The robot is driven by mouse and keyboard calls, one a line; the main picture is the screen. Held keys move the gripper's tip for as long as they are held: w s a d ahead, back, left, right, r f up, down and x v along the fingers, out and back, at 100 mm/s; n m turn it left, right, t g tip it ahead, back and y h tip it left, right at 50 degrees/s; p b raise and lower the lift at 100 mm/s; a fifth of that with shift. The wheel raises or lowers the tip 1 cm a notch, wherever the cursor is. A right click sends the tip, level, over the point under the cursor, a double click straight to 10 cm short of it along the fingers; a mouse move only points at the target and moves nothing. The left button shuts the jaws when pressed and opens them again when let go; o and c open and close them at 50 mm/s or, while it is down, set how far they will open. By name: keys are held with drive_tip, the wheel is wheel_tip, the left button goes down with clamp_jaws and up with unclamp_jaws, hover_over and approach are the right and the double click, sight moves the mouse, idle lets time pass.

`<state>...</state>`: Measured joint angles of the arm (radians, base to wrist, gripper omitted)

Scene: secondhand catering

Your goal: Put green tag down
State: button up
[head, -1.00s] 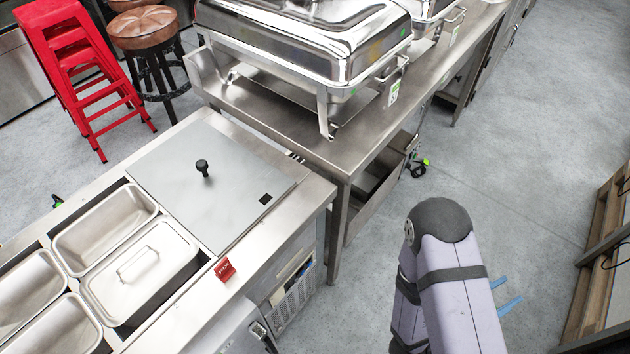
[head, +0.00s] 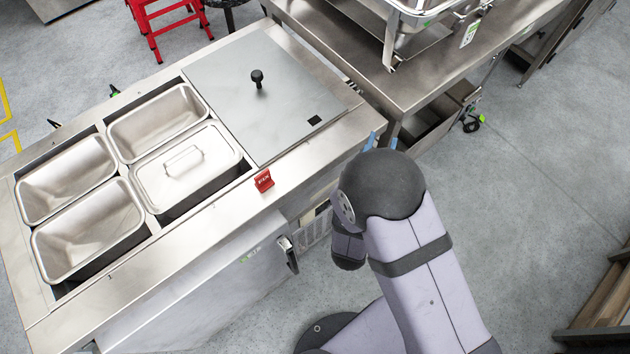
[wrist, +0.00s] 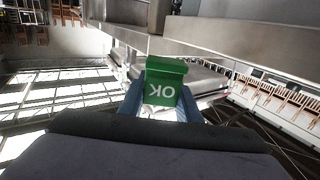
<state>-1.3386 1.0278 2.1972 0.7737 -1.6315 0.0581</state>
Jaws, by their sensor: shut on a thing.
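The green tag (wrist: 164,82), marked "OK" and upside down in the picture, is in the wrist view. My gripper (wrist: 160,101) is shut on it, with a blue finger on each side. In the head view only bits of my gripper's blue fingers (head: 371,141) show past my arm, near the right corner of the steel prep counter (head: 205,225). The green tag is hidden in the head view. A red tag (head: 264,181) stands on the counter's front edge.
The counter holds several steel pans, one with a handled lid (head: 187,165), and a flat lid with a black knob (head: 257,78). A steel table (head: 420,85) with a chafing dish (head: 425,20) stands behind. The counter's front strip is mostly bare.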

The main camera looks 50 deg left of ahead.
drive_tip(key=s+a+r+n+g+y, duration=0.1)
drive_tip(key=s+a+g+y, duration=0.1)
drive_tip(key=s, duration=0.3)
drive_tip(key=s+a+r+n+g+y, duration=0.1)
drive_tip(key=s+a+r+n+g, duration=0.1)
drive_tip(key=s+a, duration=0.3)
drive_tip(key=s+a+r+n+g+y, duration=0.1)
drive_tip(key=s+a+n+y, duration=0.1)
drive_tip(key=s+a, duration=0.2)
drive_tip(key=shift+s+a+r+g+y, duration=0.1)
drive_tip(key=shift+s+a+g+y, duration=0.1)
drive_tip(key=shift+s, duration=0.25)
drive_tip(key=shift+s+a+r+g+y, duration=0.1)
drive_tip(key=shift+s+g, duration=0.1)
drive_tip(key=shift+s, duration=0.2)
drive_tip(key=s+a+r+n+g+y, duration=0.1)
drive_tip(key=s+a+r+n+g, duration=0.1)
drive_tip(key=s, duration=0.7)
drive_tip(key=s+a+r+n+g+y, duration=0.1)
drive_tip(key=s+a+r+n+g, duration=0.1)
drive_tip(key=s+g, duration=0.3)
drive_tip(key=s+r+n, duration=0.1)
drive_tip(key=s, duration=0.3)
drive_tip(key=shift+s+y+b, duration=0.25)
drive_tip(key=shift+y+b, duration=0.05)
drive_tip(key=shift+b, duration=0.05)
drive_tip(key=shift+a, duration=0.1)
drive_tip(key=shift+f+p, duration=0.85)
drive_tip(key=shift+f, duration=4.05)
